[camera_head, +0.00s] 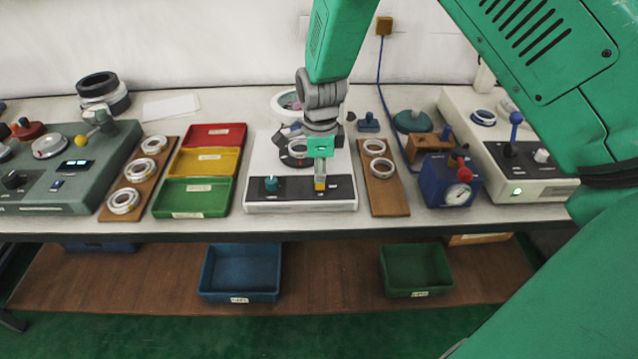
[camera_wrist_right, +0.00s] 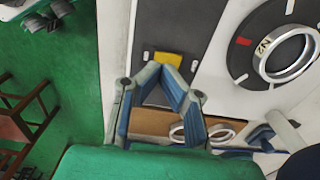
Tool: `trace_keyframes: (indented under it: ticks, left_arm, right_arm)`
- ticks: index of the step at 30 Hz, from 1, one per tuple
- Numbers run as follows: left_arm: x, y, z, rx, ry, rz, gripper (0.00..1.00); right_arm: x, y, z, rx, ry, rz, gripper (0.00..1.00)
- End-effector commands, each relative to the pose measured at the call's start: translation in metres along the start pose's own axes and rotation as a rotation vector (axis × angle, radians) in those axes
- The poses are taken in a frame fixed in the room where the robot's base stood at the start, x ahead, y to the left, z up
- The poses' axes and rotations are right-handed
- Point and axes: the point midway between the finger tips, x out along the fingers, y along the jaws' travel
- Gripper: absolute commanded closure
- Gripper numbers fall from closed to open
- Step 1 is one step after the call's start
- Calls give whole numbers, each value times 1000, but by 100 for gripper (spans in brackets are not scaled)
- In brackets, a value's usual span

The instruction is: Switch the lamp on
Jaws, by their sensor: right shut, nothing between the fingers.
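A white machine (camera_head: 252,183) stands mid-bench with a black front panel (camera_head: 296,191) that bears a teal knob (camera_head: 271,184) and a small yellow part (camera_head: 320,185). My right gripper (camera_head: 320,176) is over the panel's right half, fingers pointing down, shut and empty. In the right wrist view the closed fingertips (camera_wrist_right: 160,70) are right beside the yellow part (camera_wrist_right: 168,60), which they partly cover; I cannot tell whether they touch. The wrist view also shows the machine's dark round dial with a metal ring (camera_wrist_right: 285,52). No lamp is clearly recognisable. My left gripper is not in view.
Red, yellow and green trays (camera_head: 195,197) and a wooden ring board (camera_head: 139,175) stand left of the machine. Another ring board (camera_head: 384,190), a blue gauge box (camera_head: 446,184) and a white console with a green light (camera_head: 517,191) stand right.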

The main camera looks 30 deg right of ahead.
Motion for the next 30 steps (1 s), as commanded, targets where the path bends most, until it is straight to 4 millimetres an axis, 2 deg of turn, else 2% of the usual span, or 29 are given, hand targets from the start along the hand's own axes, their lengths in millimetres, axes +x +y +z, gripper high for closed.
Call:
trace_keyframes:
  ticks: [30]
  left_arm:
    - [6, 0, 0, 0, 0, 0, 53]
  right_arm:
    - [16, 0, 0, 0, 0, 0, 100]
